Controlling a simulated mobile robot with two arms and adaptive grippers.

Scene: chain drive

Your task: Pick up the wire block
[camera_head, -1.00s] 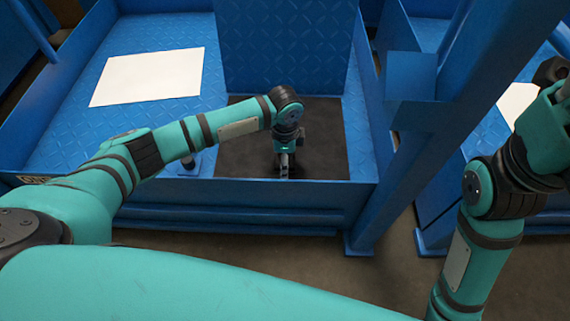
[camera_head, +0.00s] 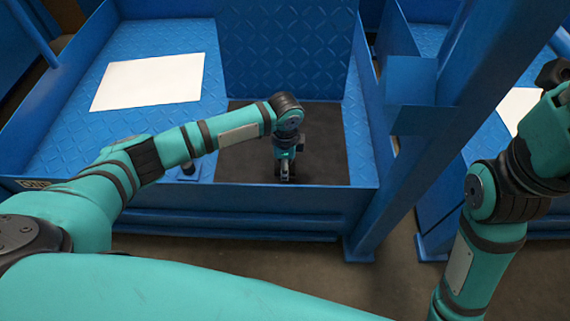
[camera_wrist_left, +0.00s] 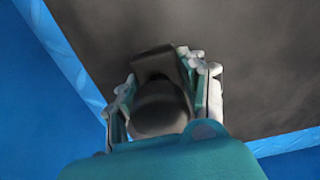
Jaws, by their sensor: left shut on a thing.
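My left gripper (camera_head: 285,174) points down over the dark mat in the blue bay in the head view. In the left wrist view its two fingers (camera_wrist_left: 163,78) are closed on the sides of a dark grey block, which I take to be the wire block (camera_wrist_left: 157,63). A rounded dark shape covers the near part between the fingers. The block is too small and hidden to make out in the head view. I cannot tell whether it touches the mat. My right gripper is out of view; only its arm shows at the right.
The dark mat (camera_head: 325,140) lies inside a blue walled tray with a low front wall (camera_head: 250,197). A tall blue panel (camera_head: 285,50) stands behind it. A white sheet (camera_head: 148,80) lies at the left. A blue post (camera_head: 415,150) rises at the right.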

